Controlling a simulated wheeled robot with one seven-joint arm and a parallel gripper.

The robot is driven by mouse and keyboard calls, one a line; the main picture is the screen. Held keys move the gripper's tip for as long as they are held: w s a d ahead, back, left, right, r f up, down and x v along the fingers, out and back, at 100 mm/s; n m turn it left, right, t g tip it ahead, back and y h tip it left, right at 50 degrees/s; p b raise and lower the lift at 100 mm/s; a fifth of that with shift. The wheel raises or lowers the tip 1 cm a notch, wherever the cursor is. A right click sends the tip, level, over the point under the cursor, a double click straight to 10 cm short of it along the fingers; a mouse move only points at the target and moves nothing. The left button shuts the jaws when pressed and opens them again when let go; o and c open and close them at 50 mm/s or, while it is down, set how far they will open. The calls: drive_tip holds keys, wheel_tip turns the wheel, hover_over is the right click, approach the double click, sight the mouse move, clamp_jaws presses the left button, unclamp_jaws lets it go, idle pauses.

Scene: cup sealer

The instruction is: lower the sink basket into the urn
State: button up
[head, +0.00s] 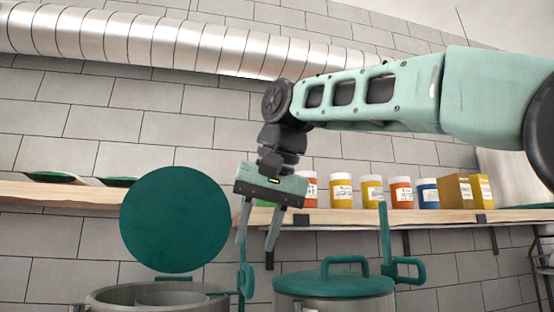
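The left urn (104,294) stands at the bottom edge, cut off by the frame. Its round dark green lid (175,220) stands raised behind the opening. A smaller grey round rim (180,298) shows inside the urn's mouth; it may be the sink basket, but its lower part is hidden and I cannot tell how deep it sits. My gripper (256,246) hangs above and to the right of the urn's mouth, pointing down. Its two fingers are apart, with nothing visible between them. The left finger overlaps the urn's green side handle (246,281) in the picture; I cannot tell whether they touch.
A second urn (335,302) with a closed green lid (328,282) stands to the right, with an upright green bar (384,228). Wooden shelves (440,216) behind hold several jars (341,190) and yellow boxes (458,191). A silver duct (170,40) runs above.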

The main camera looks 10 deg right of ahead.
drive_tip(key=p+v, duration=0.3)
drive_tip(key=v, duration=1)
drive_tip(key=shift+r, duration=0.1)
